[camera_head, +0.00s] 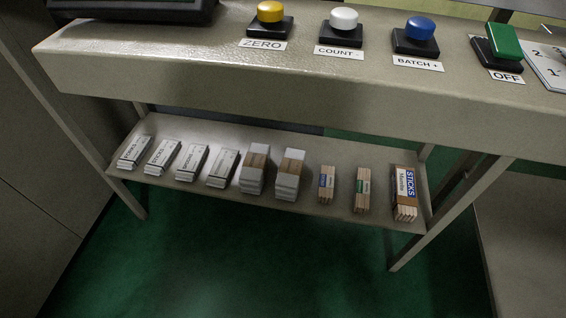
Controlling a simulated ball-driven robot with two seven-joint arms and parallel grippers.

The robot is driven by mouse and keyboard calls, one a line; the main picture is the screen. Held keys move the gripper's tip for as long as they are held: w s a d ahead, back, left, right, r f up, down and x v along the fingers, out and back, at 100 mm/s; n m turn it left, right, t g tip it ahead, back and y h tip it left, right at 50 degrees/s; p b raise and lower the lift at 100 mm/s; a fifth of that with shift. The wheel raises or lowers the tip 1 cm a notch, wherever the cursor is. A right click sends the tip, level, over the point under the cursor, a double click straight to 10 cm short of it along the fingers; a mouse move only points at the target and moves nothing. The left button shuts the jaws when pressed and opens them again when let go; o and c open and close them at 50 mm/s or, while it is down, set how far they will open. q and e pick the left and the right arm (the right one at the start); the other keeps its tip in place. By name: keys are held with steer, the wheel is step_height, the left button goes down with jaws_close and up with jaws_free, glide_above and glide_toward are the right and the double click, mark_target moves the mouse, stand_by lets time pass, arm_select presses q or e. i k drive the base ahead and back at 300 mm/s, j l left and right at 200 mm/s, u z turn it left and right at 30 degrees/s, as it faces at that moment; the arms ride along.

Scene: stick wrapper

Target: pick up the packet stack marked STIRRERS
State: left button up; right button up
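Several white packet stacks lie in a row on the left part of the lower shelf (310,205). The far left stack (135,152) and the second stack (162,156) have dark print that looks like STICKS. The print on the third stack (192,162) and the fourth stack (223,167) is too small to read surely. I cannot tell which stack is marked STIRRERS. All the stacks are apart from each other with narrow gaps. Neither of my grippers is in view.
Right of them are two white stacks with brown bands (255,168) (290,174), two small stick bundles (327,184) (362,190) and a larger STICKS bundle (405,193). The upper counter (300,85) with coloured buttons overhangs the shelf. Legs stand at both ends; the green floor (230,260) in front is clear.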

mark_target(288, 182)
steer(key=j+z, duration=0.5)
steer(key=z, duration=0.2)
steer(key=j+z, duration=0.35)
steer(key=i+l, duration=0.05)
